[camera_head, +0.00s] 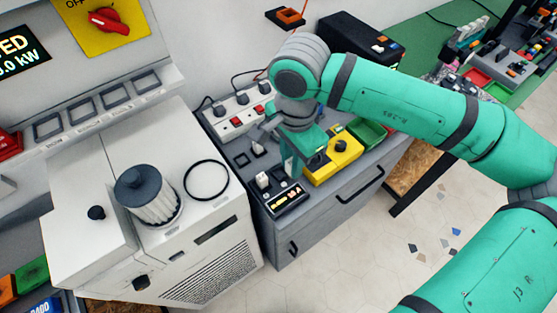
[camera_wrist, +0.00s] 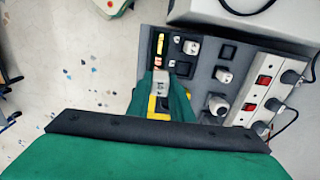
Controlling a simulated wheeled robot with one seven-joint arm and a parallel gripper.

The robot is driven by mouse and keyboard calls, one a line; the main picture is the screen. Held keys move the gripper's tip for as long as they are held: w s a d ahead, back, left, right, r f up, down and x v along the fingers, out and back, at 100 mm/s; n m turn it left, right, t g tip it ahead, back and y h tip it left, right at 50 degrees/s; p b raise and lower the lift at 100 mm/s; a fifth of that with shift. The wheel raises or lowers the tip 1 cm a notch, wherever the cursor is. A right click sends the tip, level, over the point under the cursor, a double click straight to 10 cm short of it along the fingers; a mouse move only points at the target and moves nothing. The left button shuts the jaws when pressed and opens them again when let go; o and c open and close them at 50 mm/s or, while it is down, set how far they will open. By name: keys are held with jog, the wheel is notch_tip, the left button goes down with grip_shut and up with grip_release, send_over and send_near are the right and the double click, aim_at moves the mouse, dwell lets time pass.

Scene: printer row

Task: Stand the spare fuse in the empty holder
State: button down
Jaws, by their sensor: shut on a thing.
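My gripper (camera_head: 292,168) points down over the grey cabinet top. In the wrist view its green fingers (camera_wrist: 163,92) are closed on a small pale grey-white piece, which looks like the spare fuse (camera_wrist: 161,79). The fingers hide most of it in the head view, and I cannot tell its height above the surface. A dark square recess, apparently an empty holder (camera_wrist: 228,51), lies to the right of the gripper in the wrist view. White fuse-like pieces (camera_wrist: 191,47) (camera_wrist: 223,74) stand in other holders; one shows beside my gripper in the head view (camera_head: 262,181).
A small black box with an orange readout (camera_head: 287,201) lies at the cabinet's front edge. A yellow box with a black knob (camera_head: 338,154) and a green bin (camera_head: 370,131) stand right of my gripper. A white power strip (camera_head: 236,116) runs behind. A white printer-like machine (camera_head: 215,265) stands left.

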jog(key=w+a+f, duration=0.1)
jog(key=w+f, duration=0.1)
jog(key=f, duration=0.1)
jog(key=w+f, duration=0.2)
jog(key=f, duration=0.1)
jog(key=w+a+f, duration=0.1)
jog(key=w+f, duration=0.1)
jog(key=f, duration=0.1)
jog(key=shift+a, duration=0.3)
jog(key=shift+f, duration=0.4)
jog(key=shift+f, duration=0.6)
jog(key=c, duration=1.6)
grip_release()
jog(key=shift+w, duration=0.1)
jog(key=shift+r, duration=0.15)
